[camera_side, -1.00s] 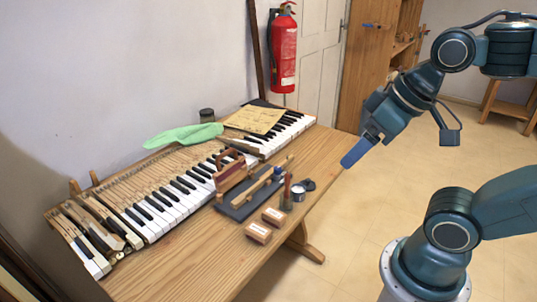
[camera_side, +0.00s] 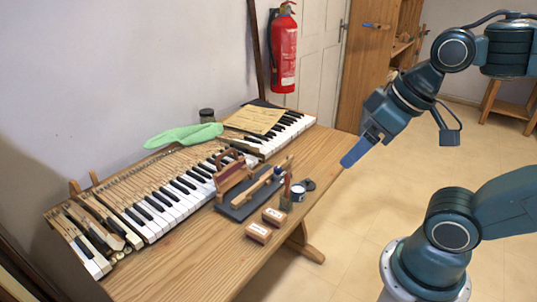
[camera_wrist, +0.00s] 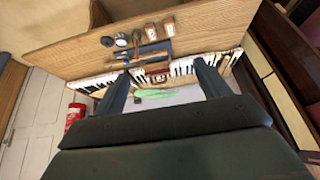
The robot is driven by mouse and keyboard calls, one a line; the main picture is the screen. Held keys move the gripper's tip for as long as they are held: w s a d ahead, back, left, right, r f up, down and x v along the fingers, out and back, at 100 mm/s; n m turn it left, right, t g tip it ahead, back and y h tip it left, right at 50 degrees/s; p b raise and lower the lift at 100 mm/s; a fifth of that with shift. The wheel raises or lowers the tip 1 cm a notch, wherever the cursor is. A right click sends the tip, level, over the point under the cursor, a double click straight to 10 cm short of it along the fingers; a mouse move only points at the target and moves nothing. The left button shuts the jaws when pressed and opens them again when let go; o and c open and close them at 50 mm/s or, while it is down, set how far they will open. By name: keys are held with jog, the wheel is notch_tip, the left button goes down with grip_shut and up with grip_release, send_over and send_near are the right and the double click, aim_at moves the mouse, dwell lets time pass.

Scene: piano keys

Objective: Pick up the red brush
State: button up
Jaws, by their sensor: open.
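What looks like the red brush (camera_side: 287,184) stands upright in a small cup (camera_side: 286,202) near the front edge of the wooden table. In the wrist view a thin reddish stick (camera_wrist: 136,37) shows at the near edge of the table, probably the same brush. My gripper (camera_side: 358,152) is above and to the right of the table's right edge, well apart from the brush. In the wrist view my gripper (camera_wrist: 163,82) has its two fingers spread with nothing between them.
Beside the cup are a round tin (camera_side: 298,193), a dark board (camera_side: 240,208) with wooden tools and two small boxes (camera_side: 259,232). Piano keys (camera_side: 165,206) and a green cloth (camera_side: 184,135) lie behind. The table's right end (camera_side: 325,150) is clear.

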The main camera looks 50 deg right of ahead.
jog(key=c, duration=0.7)
jog(key=shift+w, duration=0.1)
jog(key=n+g, duration=0.6)
jog(key=n, duration=1.2)
send_over(288, 174)
notch_tip(288, 174, down, 9)
jog(key=shift+w+f, duration=0.1)
jog(key=shift+w, duration=0.05)
jog(key=shift+f, duration=0.1)
jog(key=shift+f, duration=4.2)
